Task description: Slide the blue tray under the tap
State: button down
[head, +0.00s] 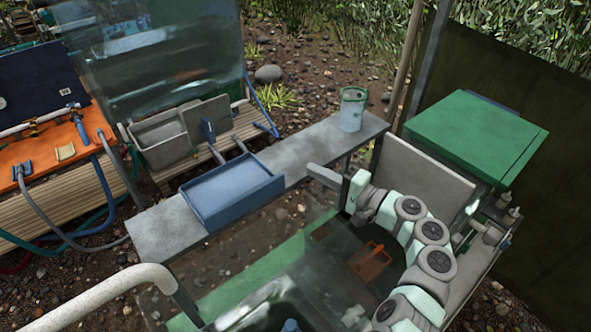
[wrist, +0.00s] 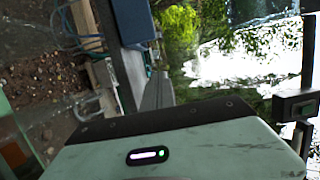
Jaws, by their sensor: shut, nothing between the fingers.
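The blue tray (head: 232,192) is a shallow rectangular tray lying flat on the narrow grey bench (head: 165,232), left of its middle. A blue block at the top of the wrist view looks like the same tray (wrist: 132,20). A blue-handled valve (head: 208,130) with grey spouts stands behind the tray; it may be the tap, but I cannot be sure. My gripper (head: 326,178) is shut and empty at the bench's front edge, to the right of the tray and apart from it. Its fingertips are not clear in the wrist view.
A blue-grey canister (head: 352,110) stands at the bench's far right end. The bench between tray and canister is clear. A green-lidded box (head: 475,135) stands right. A murky water tub with an orange scoop (head: 369,264) lies below my arm.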

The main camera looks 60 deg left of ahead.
jog(key=shift+p+x, duration=0.3)
jog(key=shift+x, duration=0.85)
jog(key=shift+s+r, duration=0.15)
jog(key=shift+s, duration=0.1)
jog(key=shift+s+d+p, duration=0.2)
jog(key=shift+s+p, duration=0.6)
jog(key=shift+s, duration=0.1)
jog(key=shift+s+d+p, duration=0.15)
jog(key=shift+s+p, duration=0.65)
jog(key=shift+s, duration=0.05)
jog(key=shift+f, duration=0.25)
